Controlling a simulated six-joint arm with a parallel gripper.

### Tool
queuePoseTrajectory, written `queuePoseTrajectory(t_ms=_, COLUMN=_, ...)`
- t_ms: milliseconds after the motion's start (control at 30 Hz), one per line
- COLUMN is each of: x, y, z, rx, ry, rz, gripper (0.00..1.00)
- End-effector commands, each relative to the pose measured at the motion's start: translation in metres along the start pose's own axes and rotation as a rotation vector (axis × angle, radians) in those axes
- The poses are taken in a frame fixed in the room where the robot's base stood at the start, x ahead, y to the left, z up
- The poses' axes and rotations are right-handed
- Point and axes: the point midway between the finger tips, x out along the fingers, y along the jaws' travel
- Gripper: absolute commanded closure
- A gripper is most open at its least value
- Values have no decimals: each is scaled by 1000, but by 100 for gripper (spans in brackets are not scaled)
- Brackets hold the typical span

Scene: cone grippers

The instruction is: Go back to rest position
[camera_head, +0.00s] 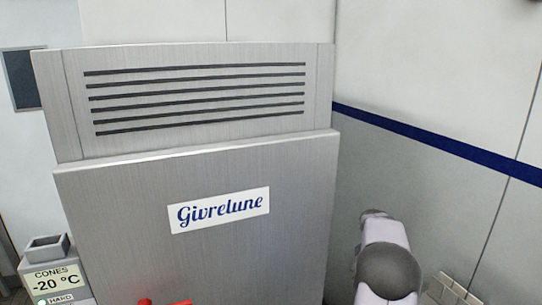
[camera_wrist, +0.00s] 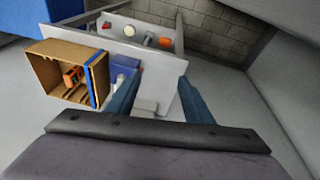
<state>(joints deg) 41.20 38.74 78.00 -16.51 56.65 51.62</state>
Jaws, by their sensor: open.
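My gripper (camera_wrist: 156,88) shows in the wrist view, with its two blue fingers spread apart and nothing held between them. Its fingertips point toward a pale grey panel or table; I cannot tell the exact distance. In the head view my arm's grey and white links stand at the lower right, beside the steel machine (camera_head: 120,220) labelled "Givrelune". The gripper itself does not show in the head view.
In the wrist view an open brown box (camera_wrist: 52,72) with orange things inside lies to the left. Small items, including an orange one (camera_wrist: 165,42), sit beyond the fingers. A small "CONES -20 °C" unit (camera_head: 52,278) stands left of the machine. Grey floor (camera_wrist: 245,105) is clear at right.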

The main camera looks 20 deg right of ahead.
Motion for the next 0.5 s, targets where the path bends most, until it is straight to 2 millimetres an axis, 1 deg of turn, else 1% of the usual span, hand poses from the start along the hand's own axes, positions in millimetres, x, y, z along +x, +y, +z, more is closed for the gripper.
queuePoseTrajectory(t_ms=33, x=-15, y=-12, z=32, rx=-106, ry=-13, rz=-22, gripper=53)
queuePoseTrajectory(t_ms=67, x=-22, y=-17, z=50, rx=-167, ry=-21, rz=-35, gripper=53)
queuePoseTrajectory(t_ms=100, x=-30, y=-22, z=75, rx=-251, ry=-33, rz=-49, gripper=53)
queuePoseTrajectory(t_ms=167, x=-42, y=-26, z=112, rx=-374, ry=-49, rz=-72, gripper=53)
queuePoseTrajectory(t_ms=200, x=-50, y=-27, z=136, rx=-455, ry=-59, rz=-88, gripper=53)
queuePoseTrajectory(t_ms=233, x=-55, y=-26, z=155, rx=-516, ry=-65, rz=-100, gripper=53)
queuePoseTrajectory(t_ms=267, x=-59, y=-24, z=173, rx=-578, ry=-72, rz=-110, gripper=53)
queuePoseTrajectory(t_ms=300, x=-65, y=-20, z=197, rx=-657, ry=-81, rz=-125, gripper=53)
queuePoseTrajectory(t_ms=367, x=-72, y=-11, z=232, rx=-779, ry=-93, rz=-146, gripper=53)
queuePoseTrajectory(t_ms=400, x=-76, y=-3, z=255, rx=-856, ry=-100, rz=-161, gripper=53)
queuePoseTrajectory(t_ms=467, x=-80, y=11, z=286, rx=-970, ry=-110, rz=-181, gripper=53)
queuePoseTrajectory(t_ms=500, x=-82, y=22, z=305, rx=-1042, ry=-116, rz=-193, gripper=53)
